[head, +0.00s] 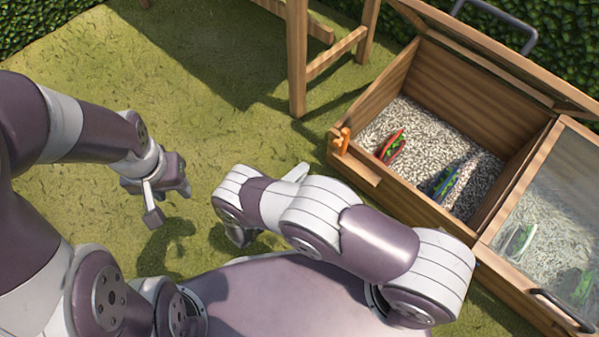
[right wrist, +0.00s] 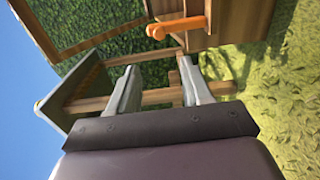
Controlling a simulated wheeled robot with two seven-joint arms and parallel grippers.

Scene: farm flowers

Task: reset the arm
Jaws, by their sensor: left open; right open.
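My left arm (head: 75,125) comes in from the left in the head view. Its gripper (head: 168,198) is open and empty, hanging above the grass. My right arm (head: 340,235) is folded across the front of my body, its wrist to the left. Its gripper is mostly hidden behind the arm in the head view; a finger shows below the wrist. In the right wrist view the right gripper (right wrist: 158,85) shows two grey fingers spread apart with nothing between them.
A wooden planter box (head: 365,170) with gravel stands to the right, its lid raised. It holds a red packet (head: 391,146) and a blue packet (head: 445,182). A wooden table leg (head: 297,60) stands behind. Grass is clear left of centre.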

